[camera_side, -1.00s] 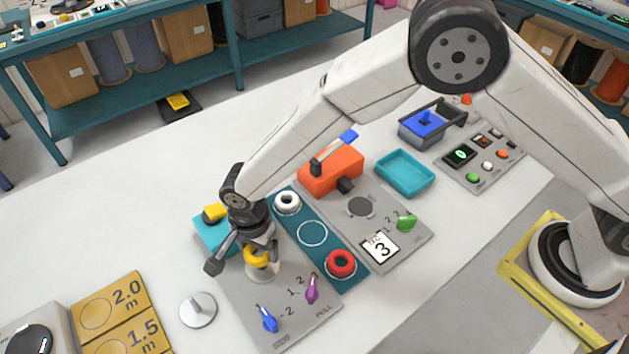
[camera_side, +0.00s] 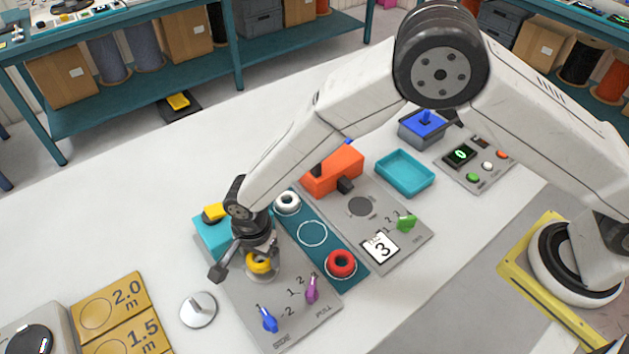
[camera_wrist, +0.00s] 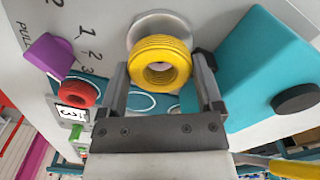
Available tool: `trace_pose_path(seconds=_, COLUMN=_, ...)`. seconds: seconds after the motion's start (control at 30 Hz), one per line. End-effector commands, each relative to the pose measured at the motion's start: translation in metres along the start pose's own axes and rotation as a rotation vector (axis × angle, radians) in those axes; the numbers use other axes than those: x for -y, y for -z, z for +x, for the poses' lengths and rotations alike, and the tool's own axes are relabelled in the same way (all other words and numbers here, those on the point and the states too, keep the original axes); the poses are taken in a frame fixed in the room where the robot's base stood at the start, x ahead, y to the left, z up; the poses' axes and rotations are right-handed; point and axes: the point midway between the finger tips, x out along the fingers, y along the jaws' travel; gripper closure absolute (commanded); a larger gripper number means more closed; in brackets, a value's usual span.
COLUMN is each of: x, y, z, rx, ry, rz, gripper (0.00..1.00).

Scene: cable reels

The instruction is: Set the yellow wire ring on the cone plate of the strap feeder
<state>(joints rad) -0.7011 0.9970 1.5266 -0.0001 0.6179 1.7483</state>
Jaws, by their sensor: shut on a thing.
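The yellow wire ring (camera_side: 259,265) is held by my gripper (camera_wrist: 160,65), one finger on either side of it. In the wrist view the ring (camera_wrist: 160,45) looks thick and wound, with an open middle. The pale round cone plate (camera_side: 268,277) is on the grey panel of the strap feeder (camera_side: 290,323), beside its teal box (camera_side: 209,235). The ring is over the plate, low and close to it. The ring hides most of the plate and its cone. I cannot tell whether the ring touches the plate.
A purple lever (camera_side: 312,289) and a blue lever (camera_side: 269,319) stand on the feeder panel. A teal mat (camera_side: 318,256) alongside carries a white ring (camera_side: 288,203) and a red ring (camera_side: 341,264). A metal disc with a post (camera_side: 198,309) lies to the left.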

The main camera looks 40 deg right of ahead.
Motion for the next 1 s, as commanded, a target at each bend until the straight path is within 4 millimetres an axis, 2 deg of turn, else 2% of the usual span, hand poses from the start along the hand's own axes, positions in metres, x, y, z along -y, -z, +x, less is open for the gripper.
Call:
trace_pose_path(seconds=0.47, x=0.0, y=0.0, z=0.017, rx=0.0, ry=0.0, rz=0.0, gripper=0.75)
trace_pose_path(seconds=0.5, x=0.0, y=0.0, z=0.016, rx=0.0, ry=0.001, rz=0.0, gripper=0.03)
trace_pose_path(seconds=0.53, x=0.0, y=0.0, z=0.016, rx=0.0, ry=0.001, rz=0.0, gripper=0.0)
trace_pose_path(seconds=0.8, x=0.0, y=0.0, z=0.015, rx=0.0, ry=0.0, rz=0.0, gripper=0.0)
trace_pose_path(seconds=1.0, x=0.001, y=0.0, z=-0.001, rx=0.0, ry=0.002, rz=0.0, gripper=0.0)
